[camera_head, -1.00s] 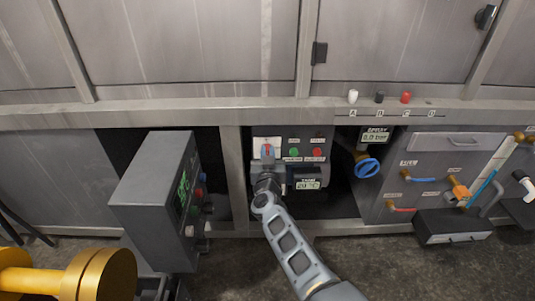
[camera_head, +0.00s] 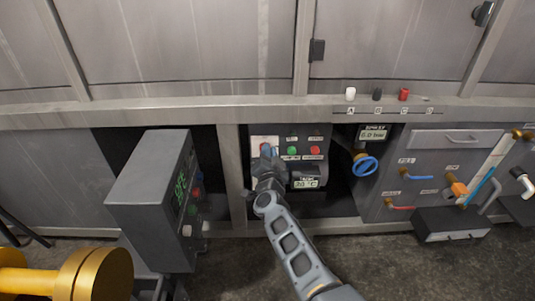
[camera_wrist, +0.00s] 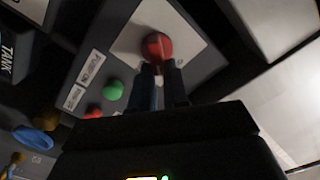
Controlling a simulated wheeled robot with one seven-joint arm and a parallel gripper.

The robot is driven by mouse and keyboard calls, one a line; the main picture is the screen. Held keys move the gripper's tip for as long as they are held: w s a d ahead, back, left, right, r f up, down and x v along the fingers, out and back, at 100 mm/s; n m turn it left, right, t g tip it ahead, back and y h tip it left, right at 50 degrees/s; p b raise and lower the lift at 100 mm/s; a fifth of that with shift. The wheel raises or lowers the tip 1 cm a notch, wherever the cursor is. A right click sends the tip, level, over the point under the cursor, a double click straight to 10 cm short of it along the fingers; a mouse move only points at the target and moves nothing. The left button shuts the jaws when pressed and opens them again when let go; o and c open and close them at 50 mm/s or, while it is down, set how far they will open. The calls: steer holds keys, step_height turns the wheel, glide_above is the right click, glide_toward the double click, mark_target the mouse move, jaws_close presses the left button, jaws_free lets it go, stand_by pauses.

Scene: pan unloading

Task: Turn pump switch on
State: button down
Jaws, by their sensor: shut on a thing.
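A red switch knob (camera_wrist: 157,46) sits on a white plate (camera_wrist: 182,18) on a dark control panel. In the head view the knob (camera_head: 266,148) shows small, with the plate (camera_head: 258,141) behind it and my gripper (camera_head: 268,158) in front. In the wrist view my gripper (camera_wrist: 160,76) has its two dark fingers close together at the knob's lower part, shut on it. The fingers hide that part, and I cannot tell the switch's exact setting.
A green button (camera_head: 292,151) and a red button (camera_head: 315,150) sit just right of the switch, above the tank display (camera_head: 306,184). A grey control box (camera_head: 155,190) juts out at left. A blue valve wheel (camera_head: 365,166) is at right.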

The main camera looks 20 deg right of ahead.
steer(key=shift+s+d+f+m+b, duration=0.1)
steer(key=shift+f+m+b, duration=0.3)
steer(key=shift+m, duration=1.3)
steer(key=shift+w+d+f+m+b, duration=0.15)
steer(key=shift+m+b, duration=0.5)
steer(key=shift+m, duration=1.05)
steer(key=shift+s+d+f+m+b, duration=0.15)
steer(key=shift+m+b, duration=0.4)
steer(key=shift+m, duration=1.15)
steer(key=shift+f, duration=0.1)
steer(key=c, duration=1.1)
jaws_free()
steer(key=shift+p+v, duration=1.95)
steer(key=shift+v, duration=2)
